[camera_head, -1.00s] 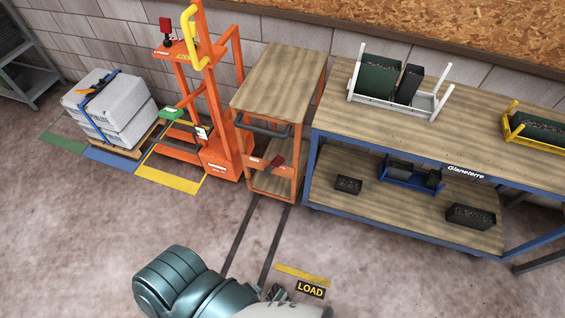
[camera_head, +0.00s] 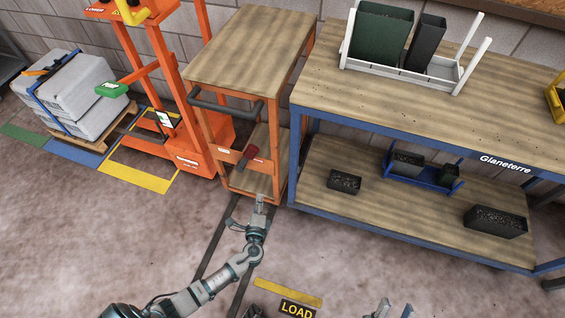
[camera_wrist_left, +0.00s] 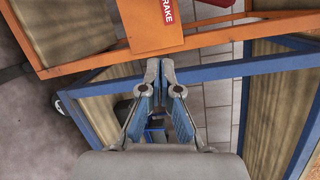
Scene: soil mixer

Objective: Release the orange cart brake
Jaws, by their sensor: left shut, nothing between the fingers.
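The orange cart (camera_head: 215,135) has a wooden top and a grey push handle (camera_head: 228,105). Its brake lever, with a red end (camera_head: 250,152), is on the front orange crossbar. In the left wrist view a red label reading "RAKE" (camera_wrist_left: 168,12) is on an orange plate, partly cut off by the frame's top. My left gripper (camera_head: 261,199) is shut and empty, in front of the cart's lower shelf and below the lever. Its closed fingers (camera_wrist_left: 160,68) are below the label. My right gripper (camera_head: 396,309) shows only two separated fingertips at the bottom edge.
A blue-framed workbench (camera_head: 330,118) stands just right of the cart. An orange lifter (camera_head: 165,90) stands at its left, near a pallet of grey blocks (camera_head: 80,95).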

